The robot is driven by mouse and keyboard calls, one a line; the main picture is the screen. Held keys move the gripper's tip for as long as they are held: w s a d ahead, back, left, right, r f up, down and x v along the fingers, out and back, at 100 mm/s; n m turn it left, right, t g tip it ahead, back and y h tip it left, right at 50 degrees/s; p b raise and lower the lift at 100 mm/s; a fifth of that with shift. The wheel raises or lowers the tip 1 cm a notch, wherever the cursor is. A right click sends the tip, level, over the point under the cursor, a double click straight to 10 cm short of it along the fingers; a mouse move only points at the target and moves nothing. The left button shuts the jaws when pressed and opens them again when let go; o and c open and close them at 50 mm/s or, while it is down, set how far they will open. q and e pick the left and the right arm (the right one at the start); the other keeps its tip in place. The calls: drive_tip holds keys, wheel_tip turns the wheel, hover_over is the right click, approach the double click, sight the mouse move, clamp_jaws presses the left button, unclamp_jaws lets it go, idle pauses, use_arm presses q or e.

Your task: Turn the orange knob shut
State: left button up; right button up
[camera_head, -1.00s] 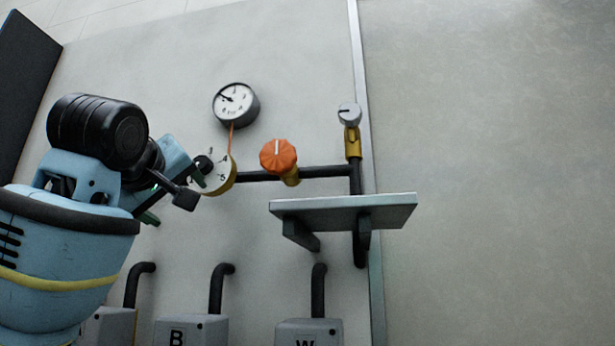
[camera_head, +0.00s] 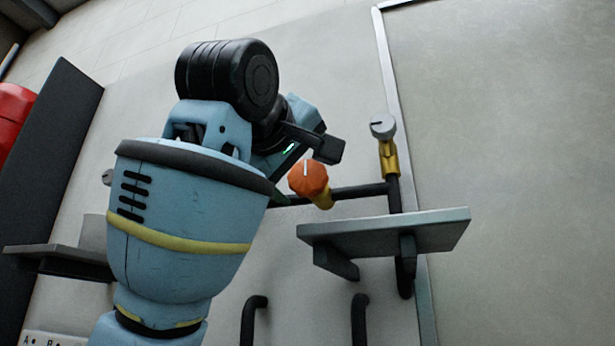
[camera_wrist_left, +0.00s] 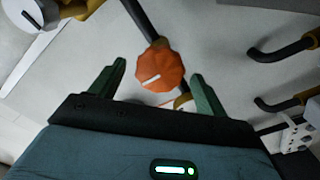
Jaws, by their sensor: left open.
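The orange knob (camera_head: 309,178) sits on a brass valve body on a black pipe, with a white line on its face. It also shows in the left wrist view (camera_wrist_left: 159,70). My left gripper (camera_wrist_left: 157,77) is open, and its two green fingers stand on either side of the knob in that view, with the knob between or just beyond the tips. Contact cannot be told. In the head view my left gripper is mostly hidden behind its own wrist, just up and left of the knob. My right gripper is not in view.
A grey shelf (camera_head: 384,231) juts out below the knob. A grey knob on a brass valve (camera_head: 383,127) is to the right, by a metal wall strip. Black pipes (camera_head: 254,318) rise below. A dark panel (camera_head: 52,150) and a red object (camera_head: 12,118) are at the left.

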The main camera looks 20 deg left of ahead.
use_arm(q)
drive_tip(key=shift+w, duration=1.25)
drive_tip(key=shift+c, duration=0.4)
drive_tip(key=c, duration=0.9)
